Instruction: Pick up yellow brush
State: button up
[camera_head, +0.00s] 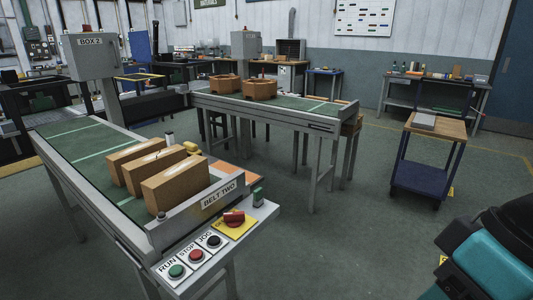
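No yellow brush can be made out for certain. A small yellowish item (193,149) shows behind the bricks at the near belt's far side; I cannot tell whether it is a brush or a belt fitting. Small coloured items (456,72) on the back bench are too small to identify. My gripper is not in view; only a teal and black part, likely of my arm, shows at the lower right.
Belt Two (70,141) carries several tan bricks (175,182), with a button panel at its near end. A blue cart (435,128) stands at right by the back bench (430,78). Floor between is clear.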

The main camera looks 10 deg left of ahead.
aim_at(192, 148)
jog(key=z, duration=0.4)
jog(key=k, duration=0.55)
jog(key=z, duration=0.35)
jog(key=i, duration=1.75)
jog(key=u, duration=0.45)
jog(key=i, duration=1.85)
jog(key=u, duration=0.9)
jog(key=i, duration=0.9)
jog(key=u, duration=1.65)
jog(key=i, duration=1)
jog(key=u, duration=0.95)
